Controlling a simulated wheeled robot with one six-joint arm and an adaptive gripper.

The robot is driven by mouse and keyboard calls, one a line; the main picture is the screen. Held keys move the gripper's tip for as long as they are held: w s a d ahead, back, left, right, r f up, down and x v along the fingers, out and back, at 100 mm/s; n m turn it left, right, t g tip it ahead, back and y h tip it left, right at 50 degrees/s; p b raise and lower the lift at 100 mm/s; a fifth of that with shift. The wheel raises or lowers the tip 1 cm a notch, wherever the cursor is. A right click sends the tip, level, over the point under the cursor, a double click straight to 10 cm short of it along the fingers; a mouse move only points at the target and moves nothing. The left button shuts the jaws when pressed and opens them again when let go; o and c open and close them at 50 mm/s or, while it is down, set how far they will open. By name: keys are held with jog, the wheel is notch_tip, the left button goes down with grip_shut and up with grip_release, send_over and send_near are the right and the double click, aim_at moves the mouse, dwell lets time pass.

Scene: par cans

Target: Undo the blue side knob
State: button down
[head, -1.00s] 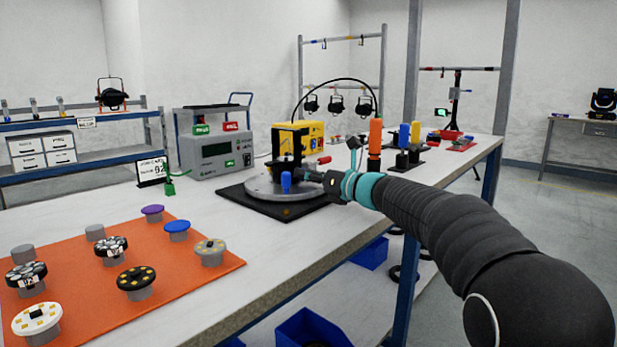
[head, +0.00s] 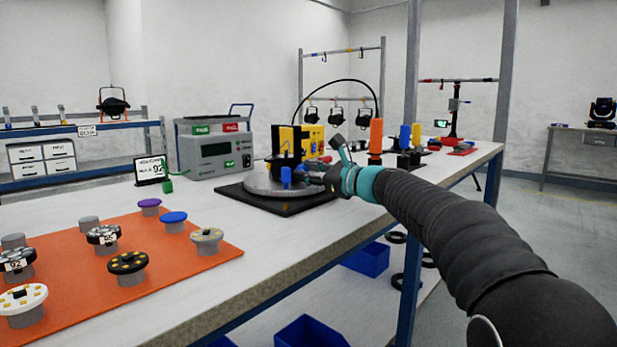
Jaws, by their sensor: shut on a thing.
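The blue side knob (head: 286,177) shows on the near side of a black fixture (head: 283,160) that stands on a round grey plate (head: 262,187). My gripper (head: 306,177) reaches in from the right, low over the plate, with its tips at the knob. It is shut on the knob, as far as this small view shows. The fingertips are small and dark here, and the contact itself is partly hidden.
A black mat (head: 290,208) lies under the plate. Behind are a grey meter box (head: 216,152) and a yellow box (head: 313,138). Orange (head: 376,135) and blue (head: 405,133) handles stand close beyond my wrist. An orange mat (head: 190,282) with several round pieces lies front left.

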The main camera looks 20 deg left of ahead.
jog(key=shift+n, duration=0.4)
jog(key=c, duration=0.8)
grip_release()
jog(key=shift+d, duration=0.1)
jog(key=v, duration=1.1)
jog(key=shift+s+d, duration=0.2)
jog(key=shift+d, duration=0.15)
